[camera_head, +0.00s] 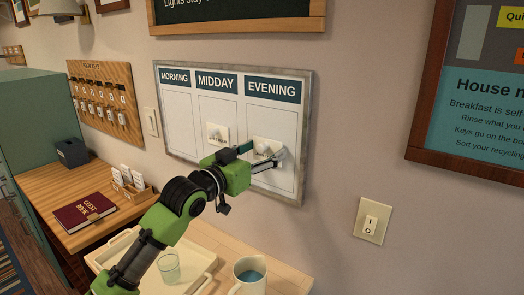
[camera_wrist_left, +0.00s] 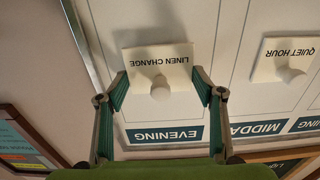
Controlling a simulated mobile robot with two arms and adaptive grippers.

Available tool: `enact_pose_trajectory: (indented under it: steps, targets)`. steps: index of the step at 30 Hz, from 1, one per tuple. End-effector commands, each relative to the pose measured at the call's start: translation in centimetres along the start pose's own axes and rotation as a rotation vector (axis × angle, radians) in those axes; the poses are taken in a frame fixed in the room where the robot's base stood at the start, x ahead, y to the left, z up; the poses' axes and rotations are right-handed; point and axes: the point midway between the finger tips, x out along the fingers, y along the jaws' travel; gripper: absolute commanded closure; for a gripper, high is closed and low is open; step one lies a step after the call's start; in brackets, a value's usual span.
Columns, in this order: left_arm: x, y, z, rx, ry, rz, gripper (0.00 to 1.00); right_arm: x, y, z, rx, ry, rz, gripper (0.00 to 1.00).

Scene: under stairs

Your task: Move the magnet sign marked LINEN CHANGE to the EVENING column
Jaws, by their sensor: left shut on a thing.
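The board (camera_head: 181,136) on the wall has MORNING, MIDDAY and EVENING columns. The white LINEN CHANGE magnet sign (camera_head: 262,143) is at the EVENING column, below its header (camera_head: 271,88). In the left wrist view the sign (camera_wrist_left: 143,58) appears upside down with its round knob, by the EVENING header (camera_wrist_left: 165,135). My left gripper (camera_head: 262,156) is shut on the sign, one finger at each side in the wrist view (camera_wrist_left: 160,92). Whether the sign touches the board is hard to tell. My right gripper is not in view.
The QUIET HOUR sign (camera_wrist_left: 284,57) is in the MIDDAY column, beside the held sign; it shows in the head view (camera_head: 217,134). Below are a tray (camera_head: 203,279) with a glass (camera_head: 169,266) and a jug (camera_head: 249,277). A light switch (camera_head: 372,221) is at right.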

Motion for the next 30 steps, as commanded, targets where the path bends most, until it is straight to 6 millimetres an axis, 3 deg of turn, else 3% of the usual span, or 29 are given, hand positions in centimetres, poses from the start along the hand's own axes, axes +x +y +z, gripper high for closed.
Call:
enact_pose_trajectory:
  steps: [7,8,9,10,30]
  targets:
    - [0.01,0.03,0.01,0.000,0.000,0.000,0.73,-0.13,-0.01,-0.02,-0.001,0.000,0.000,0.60]
    - [0.01,0.03,0.01,0.000,0.000,0.000,0.44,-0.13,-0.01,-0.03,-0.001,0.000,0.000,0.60]
    - [0.01,0.03,0.01,0.000,0.000,0.000,0.54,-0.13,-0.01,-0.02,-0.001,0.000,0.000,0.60]
    - [0.01,0.03,0.01,0.000,0.000,0.000,0.57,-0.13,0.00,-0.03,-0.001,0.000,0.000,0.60]
    - [0.67,0.04,-0.01,0.000,0.001,0.001,0.57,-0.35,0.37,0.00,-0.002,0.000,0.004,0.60]
